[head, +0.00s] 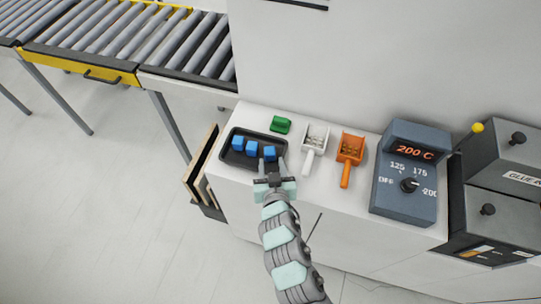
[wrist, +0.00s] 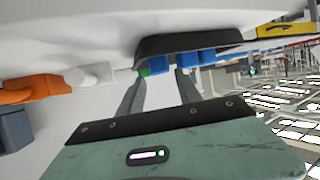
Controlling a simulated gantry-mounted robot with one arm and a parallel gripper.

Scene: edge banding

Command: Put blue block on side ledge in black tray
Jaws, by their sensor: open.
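The black tray (head: 232,158) sits on the left end of the white ledge (head: 330,200). Three blue blocks show in it: a left one (head: 238,142), a middle one (head: 251,148) and a right one (head: 270,153). No blue block shows on the bare ledge. My gripper (head: 270,170) is open at the tray's front right edge, close to the right block. In the wrist view, a blue block (wrist: 157,65) shows between my spread fingers, beyond the tips. The tray (wrist: 190,42) and the other blue blocks show there too. Nothing is held.
A green block (head: 280,125) lies behind the tray. A roller conveyor (head: 150,40) is at back left. The wall rises behind the ledge.

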